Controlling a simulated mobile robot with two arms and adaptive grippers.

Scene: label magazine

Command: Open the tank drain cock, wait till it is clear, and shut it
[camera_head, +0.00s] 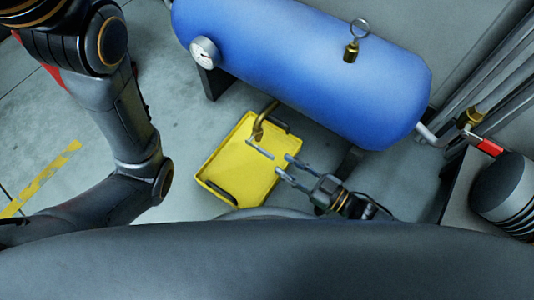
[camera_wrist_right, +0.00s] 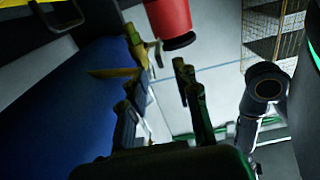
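The blue tank (camera_head: 310,65) lies across the top of the head view; it also fills the left of the right wrist view (camera_wrist_right: 60,100). A bent brass drain pipe with the cock (camera_head: 260,124) hangs below it over a yellow tray (camera_head: 222,168). A short grey bar (camera_head: 260,149) shows just below the cock; I cannot tell whether it is the lever. My right gripper (camera_head: 284,164) is open and empty, its fingers apart and pointing toward the cock, not touching it. In the wrist view, brass fittings (camera_wrist_right: 134,46) show beyond my right gripper (camera_wrist_right: 157,88). My left gripper is out of view.
A round white gauge (camera_head: 204,51) and a brass relief valve with a ring (camera_head: 351,51) sit on the tank. A red-handled valve (camera_head: 486,146) is on the pipe at right. A red cylinder (camera_wrist_right: 170,18) shows in the wrist view.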

